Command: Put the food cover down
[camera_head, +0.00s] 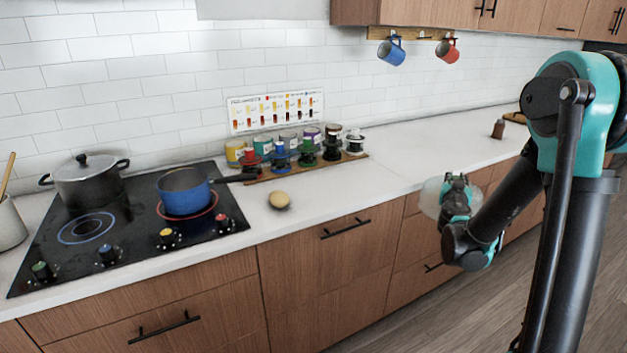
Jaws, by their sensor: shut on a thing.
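The food cover (430,199) looks like a pale, translucent rounded dome. It is at the right of the middle in the head view, in front of the counter's front edge. My gripper (452,186) is shut on it and partly hides its right side. The cover is held in the air, over the drawer fronts as seen here. The exact grip point is too small to make out.
The white counter (400,157) is clear right of the spice jars (305,150). A potato-like item (279,199) lies near the stove (120,235), which bears a blue saucepan (185,192) and a lidded pot (87,183). A small brown jar (498,129) stands far right.

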